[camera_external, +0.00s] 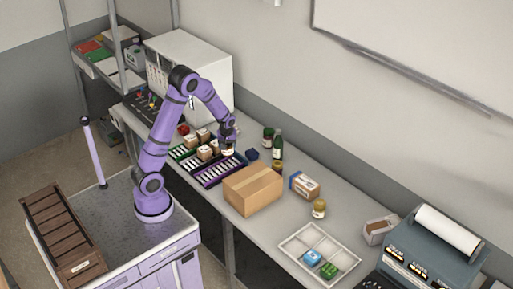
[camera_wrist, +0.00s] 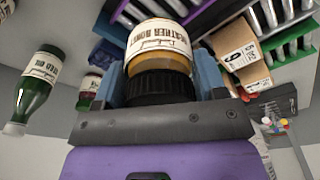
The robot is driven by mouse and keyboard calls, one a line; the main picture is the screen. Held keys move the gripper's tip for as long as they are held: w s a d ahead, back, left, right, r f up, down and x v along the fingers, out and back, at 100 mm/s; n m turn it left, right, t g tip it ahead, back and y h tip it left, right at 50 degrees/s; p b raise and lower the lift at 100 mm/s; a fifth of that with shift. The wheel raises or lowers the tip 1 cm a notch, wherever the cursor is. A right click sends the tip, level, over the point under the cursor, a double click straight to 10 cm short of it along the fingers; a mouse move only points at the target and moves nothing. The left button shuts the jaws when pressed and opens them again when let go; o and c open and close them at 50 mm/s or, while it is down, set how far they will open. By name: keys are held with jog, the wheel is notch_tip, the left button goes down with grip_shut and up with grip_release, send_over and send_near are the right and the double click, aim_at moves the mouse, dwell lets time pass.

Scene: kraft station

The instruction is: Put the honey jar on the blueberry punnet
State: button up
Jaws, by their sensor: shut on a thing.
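My gripper (camera_external: 229,138) is shut on the honey jar (camera_wrist: 160,45), with its two fingers (camera_wrist: 163,84) on either side of the black lid. The jar has amber contents and a cream label. In the external view the jar (camera_external: 228,151) shows small below my gripper, over the far end of the purple rack; I cannot tell whether it touches anything. A small dark-blue box (camera_external: 252,154), which looks like the blueberry punnet, stands on the bench just right of the jar.
The purple rack (camera_external: 207,181) and green rack (camera_wrist: 290,52) lie near small cartons (camera_wrist: 235,48). A green bottle (camera_external: 278,146) and dark jars stand right of the punnet. A large cardboard box (camera_external: 253,188) is in front. Another amber jar (camera_external: 319,208) stands farther right.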

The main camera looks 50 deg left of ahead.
jog(key=shift+w+f, duration=0.25)
jog(key=shift+f, duration=0.4)
send_over(252, 150)
jog(key=shift+s+d+f, duration=0.2)
jog(key=shift+s+f, duration=0.1)
jog(key=shift+f, duration=0.45)
jog(key=shift+w+f, duration=0.1)
jog(key=shift+f, duration=1.65)
jog(key=shift+f, duration=0.15)
jog(key=o, duration=1.1)
jog(key=shift+o, duration=0.2)
notch_tip(252, 150, up, 12)
jog(key=s+d, duration=0.1)
jog(key=shift+r, duration=0.2)
